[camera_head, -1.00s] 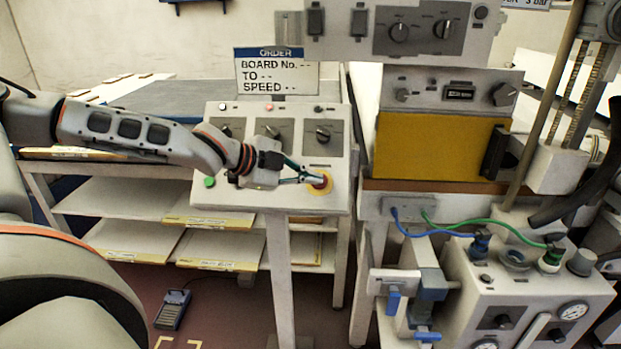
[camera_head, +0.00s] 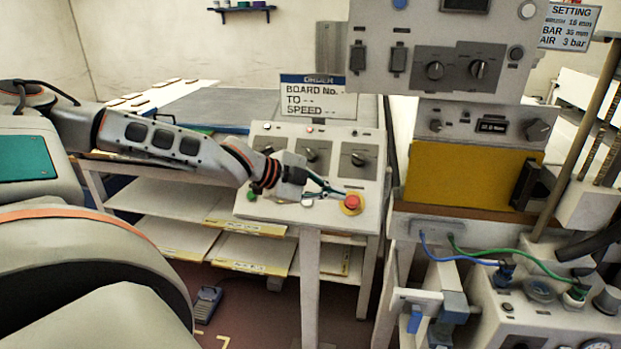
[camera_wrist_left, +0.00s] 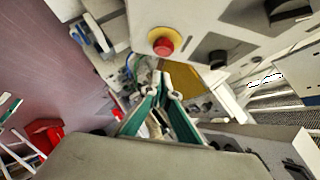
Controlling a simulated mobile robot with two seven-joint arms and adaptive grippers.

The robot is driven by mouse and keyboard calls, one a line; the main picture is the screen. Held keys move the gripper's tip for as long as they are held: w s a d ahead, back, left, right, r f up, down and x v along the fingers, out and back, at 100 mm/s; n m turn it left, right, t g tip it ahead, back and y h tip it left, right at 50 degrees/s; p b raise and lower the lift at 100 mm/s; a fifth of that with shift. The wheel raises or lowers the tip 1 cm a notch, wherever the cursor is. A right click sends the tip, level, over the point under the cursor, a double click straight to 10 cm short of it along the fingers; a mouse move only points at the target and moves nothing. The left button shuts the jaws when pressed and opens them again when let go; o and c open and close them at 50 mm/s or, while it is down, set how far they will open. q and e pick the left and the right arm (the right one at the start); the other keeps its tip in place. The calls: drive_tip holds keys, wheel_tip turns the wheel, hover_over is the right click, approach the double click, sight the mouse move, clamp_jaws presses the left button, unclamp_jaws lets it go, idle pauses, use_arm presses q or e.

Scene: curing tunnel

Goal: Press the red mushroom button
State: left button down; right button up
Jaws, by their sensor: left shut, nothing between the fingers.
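The red mushroom button (camera_head: 351,201) sits on a yellow round base at the lower right of the sloped control panel (camera_head: 283,211). It also shows in the left wrist view (camera_wrist_left: 163,46), just beyond the fingertips. My left gripper (camera_head: 343,193) is shut and empty. In the head view its tips lie just left of the button, slightly above it in the picture. In the left wrist view the tips (camera_wrist_left: 160,76) appear apart from the button. My right gripper is not in view.
A green button (camera_head: 252,195) and several dark knobs share the panel. A yellow-fronted machine (camera_head: 462,174) stands to the right, with blue and green hoses below it. Shelves with boards (camera_head: 170,237) stand behind, and a pedal (camera_head: 207,303) lies on the floor.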

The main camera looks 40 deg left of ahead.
use_arm(q)
drive_tip(key=v, duration=0.7)
drive_tip(key=shift+d+p, duration=0.15)
drive_tip(key=shift+p, duration=0.2)
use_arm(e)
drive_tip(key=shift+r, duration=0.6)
use_arm(q)
drive_tip(key=shift+s+r, duration=0.1)
drive_tip(key=shift+r, duration=0.05)
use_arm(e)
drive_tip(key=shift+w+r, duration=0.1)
